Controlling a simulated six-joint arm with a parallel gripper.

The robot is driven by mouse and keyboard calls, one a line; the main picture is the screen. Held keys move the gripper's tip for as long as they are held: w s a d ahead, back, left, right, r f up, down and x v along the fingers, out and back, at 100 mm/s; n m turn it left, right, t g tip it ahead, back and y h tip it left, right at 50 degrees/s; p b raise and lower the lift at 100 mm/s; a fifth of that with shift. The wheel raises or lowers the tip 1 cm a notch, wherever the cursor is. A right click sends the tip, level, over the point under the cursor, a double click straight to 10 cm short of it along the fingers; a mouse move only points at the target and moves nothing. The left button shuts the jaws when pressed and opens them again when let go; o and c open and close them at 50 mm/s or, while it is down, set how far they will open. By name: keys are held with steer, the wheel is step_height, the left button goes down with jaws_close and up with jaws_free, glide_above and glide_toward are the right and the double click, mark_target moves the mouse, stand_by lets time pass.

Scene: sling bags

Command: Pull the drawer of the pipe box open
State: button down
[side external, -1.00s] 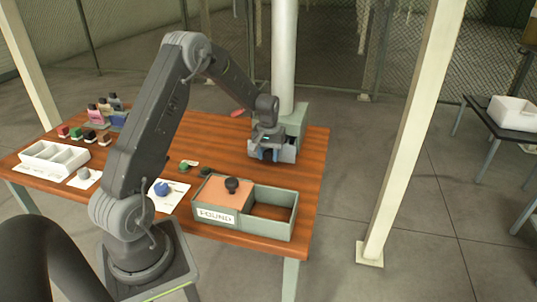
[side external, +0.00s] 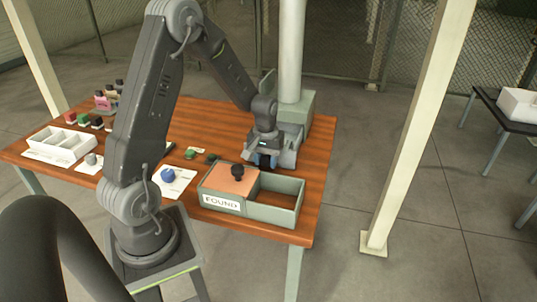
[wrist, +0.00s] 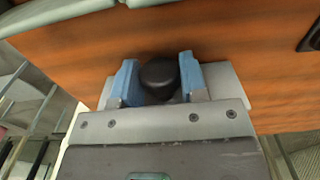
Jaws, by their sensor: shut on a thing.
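The pipe box (side external: 298,107) is a grey-green box at the foot of the white pipe, at the table's back right. Its grey drawer (side external: 288,153) stands out from the box toward the front, partly hidden by my wrist. My gripper (side external: 263,161) is at the drawer's front. In the wrist view the blue fingers of my gripper (wrist: 160,82) are shut on the drawer's round black knob (wrist: 158,76), one on each side. The pale drawer front (wrist: 227,82) shows behind the fingers.
The FOUND box (side external: 275,211), with an orange lid and black knob, stands close in front of the drawer. A blue ball (side external: 167,175) on a white card, small dark and green items, a white divided tray (side external: 62,145) and several small bottles are farther left.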

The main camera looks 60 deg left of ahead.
steer(key=c, duration=0.7)
jaws_free()
step_height(320, 180, up, 14)
steer(key=s+d+r+m+t, duration=0.2)
steer(key=s+d+r+m, duration=0.2)
steer(key=s+d, duration=0.3)
steer(key=s+d+r+m+t, duration=0.3)
steer(key=s+d, duration=0.5)
steer(key=d, duration=0.4)
steer(key=shift+s+d+r+m+t, duration=0.3)
steer(key=shift+r+m, duration=0.2)
steer(key=shift+m, duration=0.5)
